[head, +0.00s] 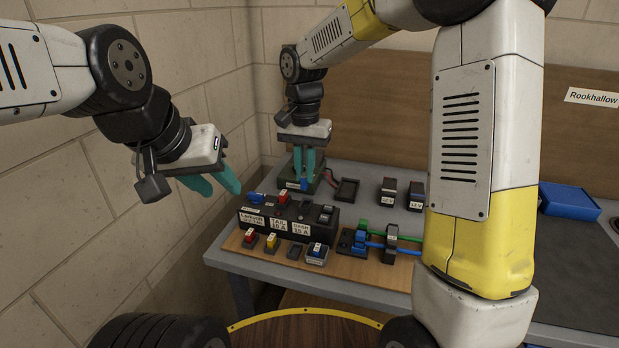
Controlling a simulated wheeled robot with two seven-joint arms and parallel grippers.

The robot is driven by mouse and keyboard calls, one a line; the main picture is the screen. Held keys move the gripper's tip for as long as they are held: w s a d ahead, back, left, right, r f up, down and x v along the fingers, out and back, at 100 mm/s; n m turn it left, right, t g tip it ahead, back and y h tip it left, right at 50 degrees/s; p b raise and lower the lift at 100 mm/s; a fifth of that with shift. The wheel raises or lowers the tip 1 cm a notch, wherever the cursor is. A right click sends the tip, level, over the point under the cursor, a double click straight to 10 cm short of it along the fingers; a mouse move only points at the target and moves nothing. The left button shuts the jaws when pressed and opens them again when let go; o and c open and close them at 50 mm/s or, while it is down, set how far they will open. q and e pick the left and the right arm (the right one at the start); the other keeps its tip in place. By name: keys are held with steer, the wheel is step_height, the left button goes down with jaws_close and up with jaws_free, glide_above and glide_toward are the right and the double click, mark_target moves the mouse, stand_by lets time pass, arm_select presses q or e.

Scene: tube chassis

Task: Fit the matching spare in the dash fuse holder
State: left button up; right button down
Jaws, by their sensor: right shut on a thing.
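A black fuse block (262,222) stands on the bench with white labels; one reads TAIL 10 A and the right one DASH 15 A. A blue piece (256,198) and a red fuse (283,197) show on its top. My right gripper (304,179) points down above and behind the block, shut on a small blue fuse (304,186). Whether that fuse touches the block cannot be told. In front lie a red spare (249,236), a yellow spare (271,241), an empty dark seat (294,251) and a blue-topped piece (317,251). My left gripper (218,186) is open and empty, left of the block.
Blue and green cables run to connectors (372,240) right of the spares. A dark tray (347,190) and two small labelled black boxes (388,190) stand behind. A blue bin (569,203) is at the far right. My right arm hides the bench's middle.

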mark_target(306, 189)
steer(key=shift+w, duration=0.2)
steer(key=shift+f, duration=0.2)
steer(key=shift+d+f, duration=0.1)
steer(key=shift+f, duration=2.5)
steer(key=shift+f, duration=0.55)
steer(key=c, duration=1.7)
jaws_free()
steer(key=shift+c, duration=0.2)
steer(key=shift+r, duration=5.5)
